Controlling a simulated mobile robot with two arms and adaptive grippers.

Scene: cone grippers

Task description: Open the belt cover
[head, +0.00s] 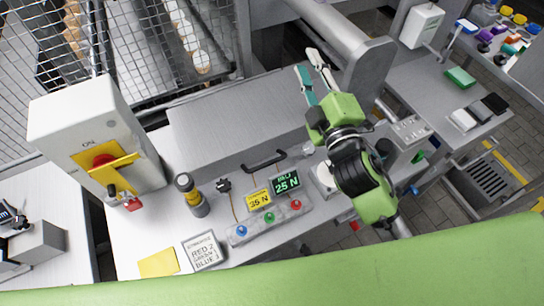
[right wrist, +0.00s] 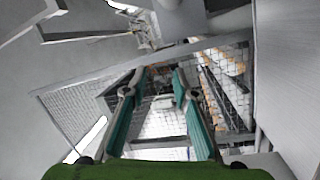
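The belt cover (head: 235,110) looks like a long plain grey metal lid on the bench, and it lies closed. A black bar handle (head: 264,161) is on its front side. My right gripper (head: 309,62) is above and beyond the cover's right end, well away from the handle. Its teal-padded fingers are apart with nothing between them. The right wrist view also shows this gripper (right wrist: 158,78) open, pointing at wire mesh. I cannot pick out the cover for sure there. My left gripper is in neither view.
A switch box (head: 88,135) with a red and yellow knob stands left. A stack light (head: 190,193), displays (head: 286,182) and a button panel (head: 268,222) stand before the cover. A thick grey pipe (head: 335,30) runs close to my right gripper. Wire mesh (head: 40,50) is behind.

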